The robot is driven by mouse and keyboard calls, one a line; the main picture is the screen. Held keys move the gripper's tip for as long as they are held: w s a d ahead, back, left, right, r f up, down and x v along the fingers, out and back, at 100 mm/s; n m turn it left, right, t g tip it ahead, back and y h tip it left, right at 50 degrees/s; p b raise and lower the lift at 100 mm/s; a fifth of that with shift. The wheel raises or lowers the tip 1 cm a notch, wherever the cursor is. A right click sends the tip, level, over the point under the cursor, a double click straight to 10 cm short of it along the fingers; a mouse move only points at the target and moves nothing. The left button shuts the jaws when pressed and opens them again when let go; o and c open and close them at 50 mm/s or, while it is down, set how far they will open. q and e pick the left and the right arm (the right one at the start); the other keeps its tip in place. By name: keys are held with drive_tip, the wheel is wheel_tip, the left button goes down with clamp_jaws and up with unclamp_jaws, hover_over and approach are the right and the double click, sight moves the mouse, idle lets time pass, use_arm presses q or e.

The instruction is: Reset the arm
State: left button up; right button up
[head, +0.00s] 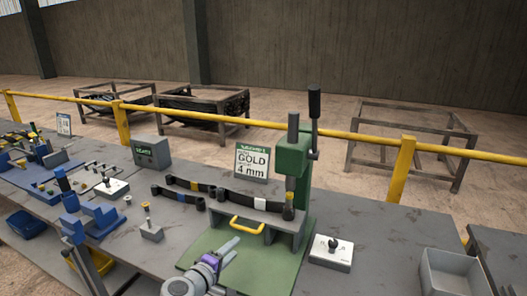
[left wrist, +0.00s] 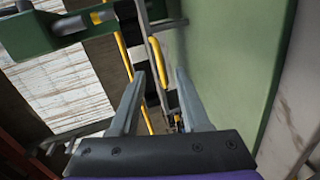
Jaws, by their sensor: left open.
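My left gripper (head: 230,246) is low in front of the green press (head: 292,160), over the green mat (head: 268,262). Its two grey fingers are apart with nothing between them, as the left wrist view (left wrist: 160,80) also shows. The press has an upright lever with a black grip (head: 314,104). A yellow handle (head: 248,225) on the grey fixture under the press is beyond my fingers and also shows in the left wrist view (left wrist: 158,62). I cannot tell whether they touch. My right gripper is not in view.
Leaf springs (head: 215,192) lie left of the press, before a "GOLD 4 mm" sign (head: 251,161). A white switch box (head: 331,252) and a grey bin (head: 455,274) stand right. A grey box with a green display (head: 152,152) stands at the back. A yellow rail (head: 350,135) runs behind.

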use_arm(q)
drive_tip(key=s+d+m+g+p, duration=0.2)
drive_tip(key=s+m+g, duration=0.35)
drive_tip(key=s, duration=0.85)
drive_tip(key=s+a+f+m+g+y+p, duration=0.1)
drive_tip(key=s+a+f+m+y, duration=0.2)
drive_tip(key=s, duration=0.5)
drive_tip(key=s+a+f+m+g+y+p, duration=0.1)
drive_tip(key=s+a+f+m+g+y, duration=0.1)
drive_tip(key=s+a, duration=0.3)
drive_tip(key=s+f+m, duration=0.1)
drive_tip(key=s, duration=0.3)
drive_tip(key=shift+a+m+y, duration=0.2)
drive_tip(key=shift+m+y, duration=0.15)
drive_tip(key=shift+y, duration=0.05)
